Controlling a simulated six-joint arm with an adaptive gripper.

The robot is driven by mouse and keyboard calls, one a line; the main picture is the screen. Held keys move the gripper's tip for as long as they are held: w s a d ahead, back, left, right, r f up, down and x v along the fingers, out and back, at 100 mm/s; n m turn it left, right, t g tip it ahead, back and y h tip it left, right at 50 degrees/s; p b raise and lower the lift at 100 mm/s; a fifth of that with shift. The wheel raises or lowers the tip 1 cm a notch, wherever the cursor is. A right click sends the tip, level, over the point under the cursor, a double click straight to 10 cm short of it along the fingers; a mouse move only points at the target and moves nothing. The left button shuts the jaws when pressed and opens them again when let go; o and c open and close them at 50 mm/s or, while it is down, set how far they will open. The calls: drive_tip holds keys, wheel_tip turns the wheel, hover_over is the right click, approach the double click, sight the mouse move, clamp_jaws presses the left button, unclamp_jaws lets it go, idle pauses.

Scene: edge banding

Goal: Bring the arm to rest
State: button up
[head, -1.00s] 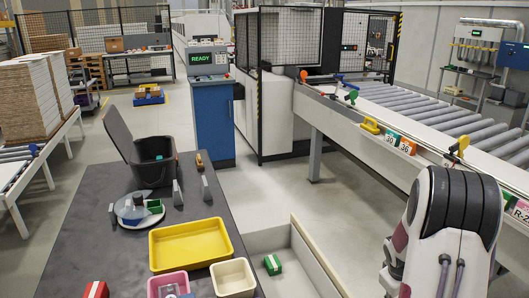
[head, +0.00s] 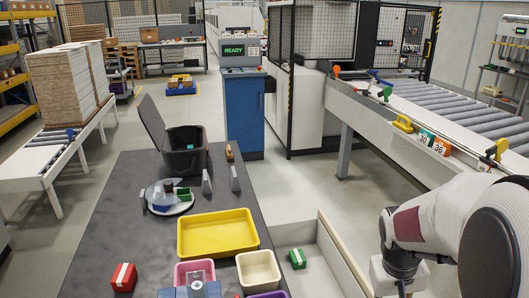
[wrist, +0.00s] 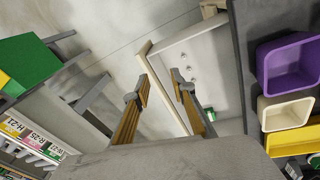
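My arm (head: 435,225) reaches in from the lower right of the head view, over the floor beside the roller conveyor. Its gripper is out of sight there. In the wrist view my gripper (wrist: 161,84) shows two yellow-padded fingers standing apart with nothing between them. Behind them lie the pale floor and a white open tray (wrist: 205,50). A small green object (wrist: 209,114) is partly seen behind the right finger.
The dark table (head: 107,240) carries a yellow tray (head: 218,235), a cream bin (head: 258,270), a black bin (head: 184,150) and a red box (head: 123,277). A green box (head: 297,258) lies in the low tray beside it. The roller conveyor (head: 455,110) stands at right.

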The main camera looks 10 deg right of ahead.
drive_tip(key=s+a+r+n+t, duration=0.1)
drive_tip(key=s+a+r, duration=0.2)
drive_tip(key=a, duration=0.3)
drive_tip(key=s+a+r+n+t+y, duration=0.1)
drive_tip(key=s+a+r+t, duration=0.1)
drive_tip(key=a+r, duration=0.3)
drive_tip(key=s+a+r+t+y, duration=0.1)
drive_tip(key=s+a+r, duration=0.3)
drive_tip(key=a, duration=0.5)
drive_tip(key=shift+s+a+r+n+t, duration=0.15)
drive_tip(key=shift+s+r+n+t, duration=0.15)
drive_tip(key=shift+n+t, duration=0.15)
